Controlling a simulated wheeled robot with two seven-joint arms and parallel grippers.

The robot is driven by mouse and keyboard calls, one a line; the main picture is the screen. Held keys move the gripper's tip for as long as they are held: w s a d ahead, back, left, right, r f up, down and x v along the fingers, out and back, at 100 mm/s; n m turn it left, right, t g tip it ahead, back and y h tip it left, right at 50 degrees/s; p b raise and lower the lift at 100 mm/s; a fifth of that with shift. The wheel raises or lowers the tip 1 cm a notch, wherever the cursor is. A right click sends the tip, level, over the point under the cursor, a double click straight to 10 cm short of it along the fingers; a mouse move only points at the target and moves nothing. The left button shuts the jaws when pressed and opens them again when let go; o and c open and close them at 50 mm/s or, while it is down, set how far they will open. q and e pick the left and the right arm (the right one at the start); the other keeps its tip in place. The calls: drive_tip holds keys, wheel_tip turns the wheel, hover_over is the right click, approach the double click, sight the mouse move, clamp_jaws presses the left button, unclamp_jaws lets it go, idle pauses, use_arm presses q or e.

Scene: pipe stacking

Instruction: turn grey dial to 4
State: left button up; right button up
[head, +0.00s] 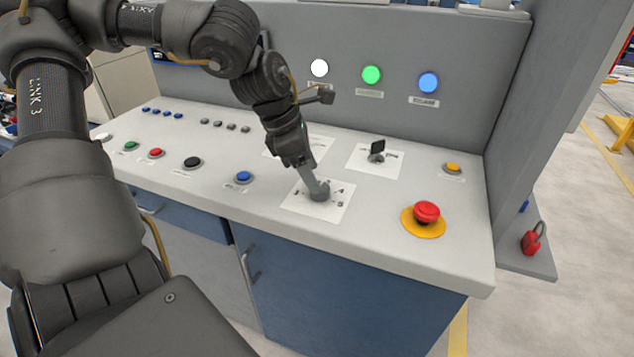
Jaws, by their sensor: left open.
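The grey dial (321,196) sits on a white square label plate (335,209) on the light grey console top. Small marks ring the dial, too small to read, and its pointer direction is unclear because the gripper covers part of it. My left gripper (314,182) reaches down from above, its fingers open right at the dial. I cannot tell whether they touch it. My right gripper is not in view.
A black switch (377,149) stands behind the dial to the right. A red emergency button (426,211) on a yellow base is at the right. A blue button (243,177) is to the left. White, green and blue lamps (371,75) are lit on the back panel.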

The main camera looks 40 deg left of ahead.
sight(324, 195)
use_arm(q)
drive_tip(key=shift+x, duration=1.9)
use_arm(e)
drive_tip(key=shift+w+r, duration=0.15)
use_arm(q)
drive_tip(key=shift+c, duration=0.2)
drive_tip(key=c, duration=0.9)
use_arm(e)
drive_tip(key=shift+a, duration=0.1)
use_arm(q)
drive_tip(key=shift+w+f+m+h+b, duration=0.15)
drive_tip(key=shift+m+h+b, duration=0.15)
drive_tip(key=shift+m+b, duration=0.7)
drive_tip(key=shift+c, duration=0.2)
drive_tip(key=m+g+b, duration=0.1)
drive_tip(key=m+b, duration=0.1)
drive_tip(key=m, duration=0.1)
drive_tip(key=shift+a+g+h, duration=0.1)
drive_tip(key=shift+g+h, duration=0.2)
drive_tip(key=shift+m+g+b, duration=0.3)
drive_tip(key=shift+m, duration=0.6)
drive_tip(key=shift+w+m+g, duration=0.1)
drive_tip(key=shift+m+g, duration=0.5)
drive_tip(key=shift+m, duration=0.8)
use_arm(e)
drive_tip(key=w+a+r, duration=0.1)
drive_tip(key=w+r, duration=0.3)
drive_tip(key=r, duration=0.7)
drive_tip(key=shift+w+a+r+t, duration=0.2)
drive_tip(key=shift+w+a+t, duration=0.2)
